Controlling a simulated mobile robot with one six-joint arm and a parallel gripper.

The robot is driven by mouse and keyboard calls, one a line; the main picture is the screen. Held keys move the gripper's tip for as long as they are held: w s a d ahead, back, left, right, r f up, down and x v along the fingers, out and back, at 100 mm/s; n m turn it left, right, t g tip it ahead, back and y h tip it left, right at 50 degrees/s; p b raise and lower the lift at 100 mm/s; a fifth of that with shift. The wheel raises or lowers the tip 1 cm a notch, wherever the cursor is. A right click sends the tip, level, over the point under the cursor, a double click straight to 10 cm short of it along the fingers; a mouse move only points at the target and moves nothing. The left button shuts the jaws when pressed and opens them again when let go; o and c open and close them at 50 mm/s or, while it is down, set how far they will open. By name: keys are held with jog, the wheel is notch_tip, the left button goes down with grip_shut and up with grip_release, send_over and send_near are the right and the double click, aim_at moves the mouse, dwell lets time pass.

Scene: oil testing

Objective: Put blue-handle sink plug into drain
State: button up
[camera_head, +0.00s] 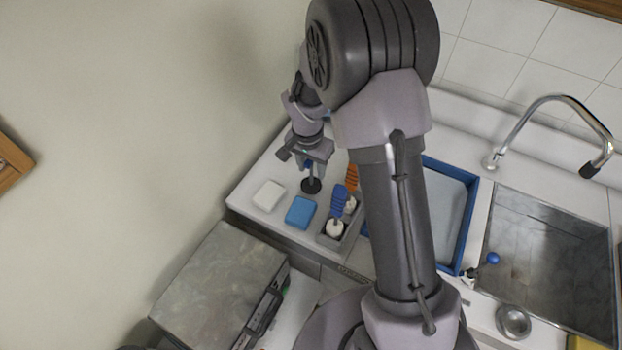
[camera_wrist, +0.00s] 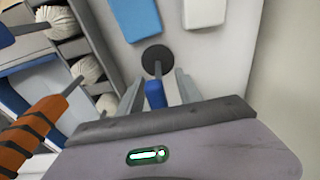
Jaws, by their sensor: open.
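The sink plug is a black disc with a blue handle (camera_wrist: 155,93); its disc (camera_head: 311,185) rests on the white counter in the head view. My gripper (camera_head: 313,163) is over it at the counter's far left. In the wrist view my gripper (camera_wrist: 158,88) is open, with one finger on each side of the blue handle. I cannot tell whether the fingers touch it. The metal sink (camera_head: 540,255) is at the right in the head view, and its drain is not clear to see.
A white sponge (camera_head: 268,195) and a blue sponge (camera_head: 300,212) lie beside the plug. A grey caddy (camera_head: 334,243) holds brushes with blue and orange handles. A blue-rimmed tray (camera_head: 471,210) lies between caddy and sink. A curved faucet (camera_head: 545,99) overhangs the sink.

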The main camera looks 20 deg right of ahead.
jog(key=shift+r, duration=0.15)
jog(key=c, duration=0.3)
grip_shut()
